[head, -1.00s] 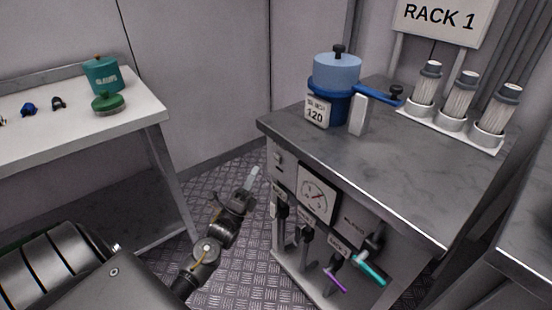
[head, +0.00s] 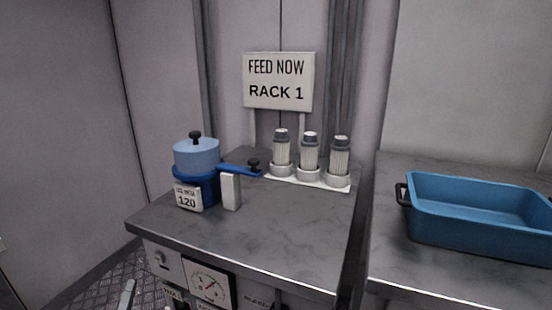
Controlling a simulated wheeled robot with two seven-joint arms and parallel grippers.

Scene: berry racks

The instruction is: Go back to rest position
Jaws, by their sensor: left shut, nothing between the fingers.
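Only the pale fingertips of my left gripper (head: 127,293) show at the bottom left in the head view. They are shut and empty, low in front of the grey counter (head: 270,235) and apart from it. The rest of the left arm is out of the frame. My right gripper is not in view.
A sign (head: 278,81) reads "FEED NOW RACK 1". A blue tray (head: 470,235) sits on the right counter (head: 385,262).

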